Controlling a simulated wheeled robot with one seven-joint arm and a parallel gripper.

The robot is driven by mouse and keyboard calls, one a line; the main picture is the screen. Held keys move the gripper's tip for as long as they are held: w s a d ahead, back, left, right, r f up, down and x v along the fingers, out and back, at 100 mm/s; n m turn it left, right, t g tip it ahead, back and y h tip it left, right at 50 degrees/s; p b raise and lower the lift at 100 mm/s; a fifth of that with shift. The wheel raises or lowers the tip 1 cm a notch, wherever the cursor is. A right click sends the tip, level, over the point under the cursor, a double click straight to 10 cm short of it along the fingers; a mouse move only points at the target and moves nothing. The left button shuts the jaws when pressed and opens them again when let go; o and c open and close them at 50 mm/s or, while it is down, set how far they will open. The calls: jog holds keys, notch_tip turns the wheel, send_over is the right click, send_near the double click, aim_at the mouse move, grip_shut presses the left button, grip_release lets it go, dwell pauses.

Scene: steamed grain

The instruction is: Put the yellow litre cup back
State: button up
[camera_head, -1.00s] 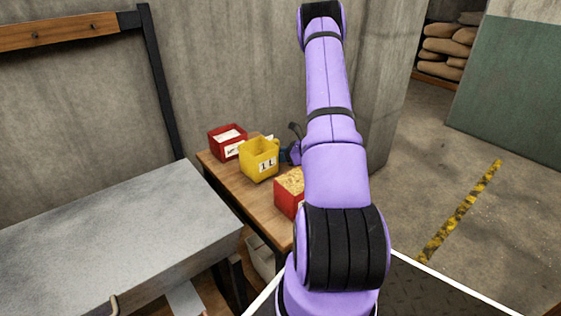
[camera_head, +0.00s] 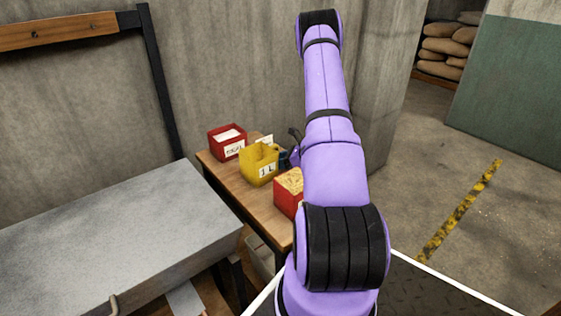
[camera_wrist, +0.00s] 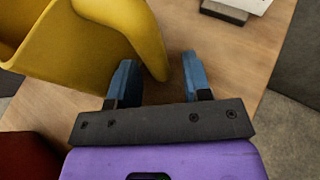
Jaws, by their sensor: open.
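The yellow litre cup (camera_head: 256,169), marked "1 L", stands on the small wooden table between two red boxes. In the wrist view the cup (camera_wrist: 60,50) fills the upper left, and its yellow handle (camera_wrist: 150,40) reaches down between the blue fingertips. My gripper (camera_wrist: 161,78) is open, with one finger on each side of the handle's end; I cannot tell whether they touch. In the head view most of my gripper is hidden behind my purple arm, just right of the cup.
A red box with a white label (camera_head: 227,135) stands behind the cup, and a red box of grain (camera_head: 289,180) in front. A dark holder with a white card (camera_wrist: 224,11) sits beyond the fingers. A grey metal bench (camera_head: 110,220) is at left. Bare wooden table (camera_head: 245,200) shows at its left edge.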

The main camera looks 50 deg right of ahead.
jog(key=v, duration=1.1)
jog(key=shift+s+d+r, duration=0.1)
jog(key=shift+s, duration=0.1)
jog(key=shift+s+r, duration=0.1)
jog(key=shift+r, duration=0.1)
jog(key=w+a+r+n+g+y, duration=0.2)
jog(key=w+a+r+n+g, duration=0.15)
jog(key=a+r+n, duration=0.65)
jog(key=w+a+r+n+g+y, duration=0.25)
jog(key=a+r+n+g, duration=0.25)
jog(key=a+r, duration=0.9)
jog(key=s+a+r+n+h, duration=0.4)
jog(key=s+a+r+n, duration=0.2)
jog(key=s+a+n, duration=0.2)
jog(key=s+a+r+n+t+h, duration=0.1)
jog(key=s+a+r+n+h, duration=0.4)
jog(key=s+a+r+n, duration=0.2)
jog(key=shift+s+a+n, duration=1)
jog(key=shift+s+a, duration=0.15)
jog(key=shift+a, duration=0.95)
